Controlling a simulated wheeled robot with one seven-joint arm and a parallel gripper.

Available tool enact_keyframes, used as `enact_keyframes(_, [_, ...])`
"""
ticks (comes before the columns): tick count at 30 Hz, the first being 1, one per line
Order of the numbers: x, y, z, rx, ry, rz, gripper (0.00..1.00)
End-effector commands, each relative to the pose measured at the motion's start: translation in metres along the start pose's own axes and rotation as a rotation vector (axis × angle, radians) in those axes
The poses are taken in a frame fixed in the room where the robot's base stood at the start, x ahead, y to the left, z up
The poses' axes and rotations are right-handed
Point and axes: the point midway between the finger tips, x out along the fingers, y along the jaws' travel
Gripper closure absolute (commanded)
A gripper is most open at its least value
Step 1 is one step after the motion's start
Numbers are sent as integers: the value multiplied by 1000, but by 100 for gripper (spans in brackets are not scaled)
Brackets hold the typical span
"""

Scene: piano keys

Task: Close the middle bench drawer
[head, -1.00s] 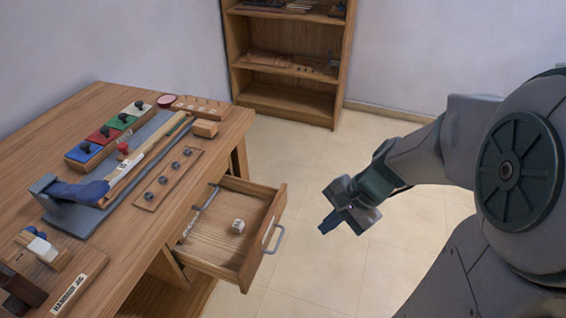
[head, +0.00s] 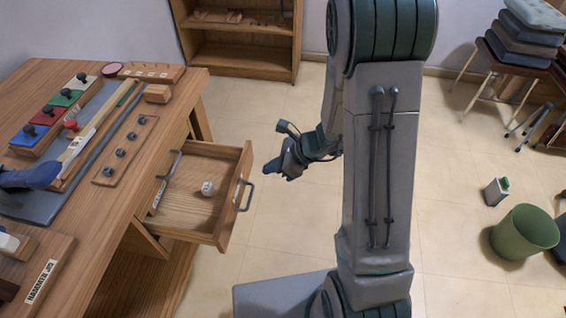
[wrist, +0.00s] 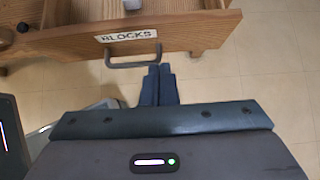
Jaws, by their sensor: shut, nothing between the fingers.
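The open bench drawer (head: 190,212) juts out from the wooden bench in the head view, with a small white block (head: 207,188) inside it. Its front carries a grey bar handle (head: 243,194). In the wrist view the drawer front (wrist: 185,31) bears a BLOCKS label, and the handle (wrist: 130,64) shows below it. My gripper (head: 275,172) is to the right of the drawer front in the head view. In the wrist view its blue fingers (wrist: 160,70) are shut and empty, close to the right end of the handle; contact cannot be told.
The wooden bench (head: 95,250) carries coloured blocks, tools and pegged boards. A shut drawer's handle (head: 175,165) shows behind the open one. A shelf (head: 240,60) stands at the back. A green bin (head: 524,232) and stools are at the right. Floor beside the drawer is clear.

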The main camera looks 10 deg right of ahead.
Motion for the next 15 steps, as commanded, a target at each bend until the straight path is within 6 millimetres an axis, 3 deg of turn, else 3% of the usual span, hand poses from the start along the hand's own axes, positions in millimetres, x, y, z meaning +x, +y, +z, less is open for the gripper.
enact_keyframes(3, [27,1,-2,-1,2,4,100])
enact_keyframes(9, [44,0,21,-4,1,1,100])
enact_keyframes(15, [51,0,28,-2,0,1,100])
